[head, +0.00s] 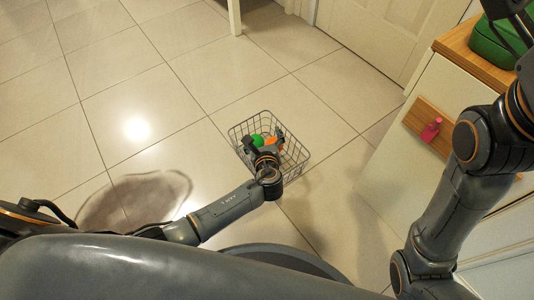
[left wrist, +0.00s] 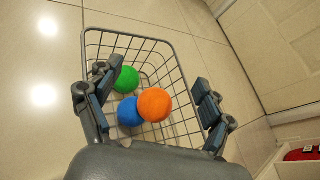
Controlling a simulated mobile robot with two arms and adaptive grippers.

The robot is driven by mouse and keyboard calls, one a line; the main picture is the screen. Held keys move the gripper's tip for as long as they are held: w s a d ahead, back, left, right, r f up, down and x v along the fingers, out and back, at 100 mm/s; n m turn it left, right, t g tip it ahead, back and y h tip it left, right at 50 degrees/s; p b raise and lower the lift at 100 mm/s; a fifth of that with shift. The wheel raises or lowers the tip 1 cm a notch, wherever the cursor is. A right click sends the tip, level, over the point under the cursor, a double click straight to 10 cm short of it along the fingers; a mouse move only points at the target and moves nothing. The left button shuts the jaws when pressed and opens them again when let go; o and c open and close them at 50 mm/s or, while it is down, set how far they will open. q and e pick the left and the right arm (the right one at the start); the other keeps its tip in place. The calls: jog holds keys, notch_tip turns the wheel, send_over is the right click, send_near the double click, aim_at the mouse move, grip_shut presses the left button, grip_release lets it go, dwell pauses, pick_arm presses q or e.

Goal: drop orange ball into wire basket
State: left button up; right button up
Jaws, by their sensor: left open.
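The wire basket (head: 297,150) stands on the tiled floor and also shows in the left wrist view (left wrist: 178,50). My left gripper (head: 264,146) is over the basket with its fingers (left wrist: 154,93) spread wide. The orange ball (left wrist: 154,104) shows between the fingers, with clear gaps to both, and overlaps the blue ball (left wrist: 128,112). I cannot tell whether it rests on the blue ball or is above it. The orange ball (head: 271,142) is partly hidden in the head view. A green ball (left wrist: 126,79) is in the basket. My right arm is at the right; its gripper is unclear.
A light cabinet with a wooden top (head: 462,45) stands at the right. A green case (head: 495,43) is on top, and a pink item (head: 431,130) is at its front. A door (head: 385,30) is at the back. The floor left of the basket is clear.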

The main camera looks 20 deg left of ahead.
pick_arm(q)
jog(key=v, duration=1.1)
jog(key=shift+s+d, duration=0.2)
jog(key=shift+s, duration=0.15)
jog(key=shift+r, duration=0.15)
